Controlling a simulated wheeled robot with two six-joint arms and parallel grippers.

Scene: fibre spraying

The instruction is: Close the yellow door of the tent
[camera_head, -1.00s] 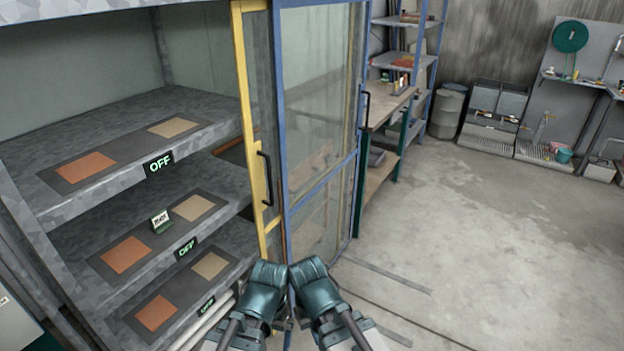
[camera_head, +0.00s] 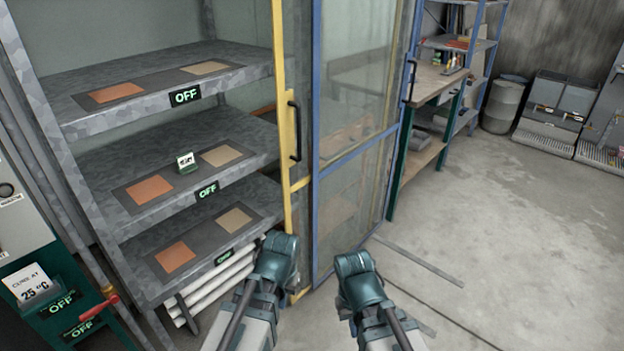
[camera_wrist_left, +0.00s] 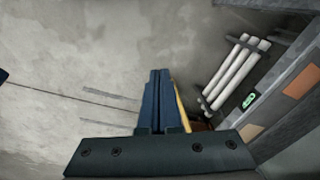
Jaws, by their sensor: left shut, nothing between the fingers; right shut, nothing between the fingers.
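The yellow door (camera_head: 280,100) of the tent is a tall yellow frame with a clear panel and a black vertical handle (camera_head: 294,131). It stands at the right side of the shelves, beside and partly behind the blue door (camera_head: 314,140), and the shelf front is open. My left gripper (camera_head: 282,240) is shut and empty, low in front of the yellow door's lower part and below the handle. It also shows in the left wrist view (camera_wrist_left: 158,75). My right gripper (camera_head: 350,262) is shut and empty, to the right in front of the blue door's bottom.
Metal shelves (camera_head: 90,220) with orange and beige plates and OFF signs fill the left. White tubes (camera_head: 215,290) lie under the lowest shelf. A green unit with a red valve (camera_head: 98,305) stands at lower left. The floor (camera_head: 510,260) at right is mostly clear.

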